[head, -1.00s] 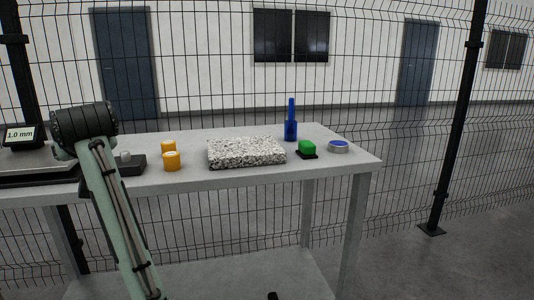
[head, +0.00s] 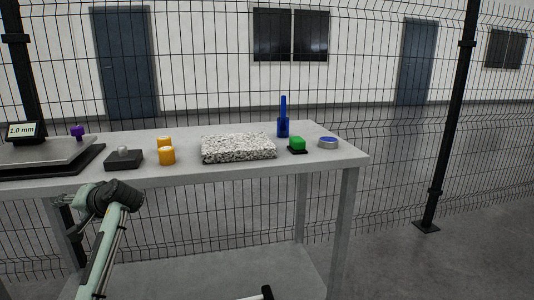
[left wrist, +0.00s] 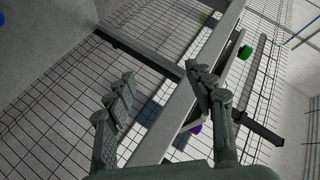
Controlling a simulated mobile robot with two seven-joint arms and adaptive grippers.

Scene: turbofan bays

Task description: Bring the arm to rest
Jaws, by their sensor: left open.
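My left arm (head: 106,240) rises from the bottom left in the head view, its dark joint just below the table's front edge. My left gripper (left wrist: 160,77) shows in the left wrist view with its two fingers spread wide and nothing between them. It is apart from the table. In the head view the gripper's fingers are hard to make out beside the joint. My right gripper is not in view.
A mesh fence stands behind.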

